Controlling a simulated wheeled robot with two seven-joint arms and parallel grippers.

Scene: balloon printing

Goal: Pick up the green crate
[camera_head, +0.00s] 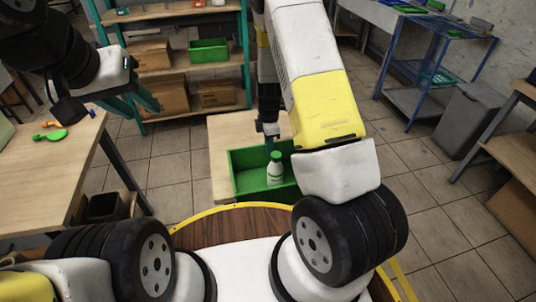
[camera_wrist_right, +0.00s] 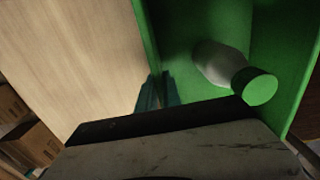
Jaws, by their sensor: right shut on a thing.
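The green crate (camera_head: 247,182) sits on a low light-wood surface in front of me, and its inside fills the right of the right wrist view (camera_wrist_right: 285,45). A white bottle with a green cap (camera_head: 275,169) is inside it and also shows in the right wrist view (camera_wrist_right: 218,64). My right gripper (camera_head: 270,140) is at the crate's far edge, its teal fingers (camera_wrist_right: 158,92) shut on the crate's wall. I cannot tell whether the crate is lifted. My left gripper (camera_head: 138,103) is open and empty, raised at the upper left, away from the crate.
The light-wood surface (camera_head: 230,132) extends behind the crate. A wooden table (camera_head: 55,165) with small coloured items is at the left. A teal-framed shelf (camera_head: 180,67) with boxes and another green crate (camera_head: 209,51) stands behind. A grey bin (camera_head: 468,118) is at the right.

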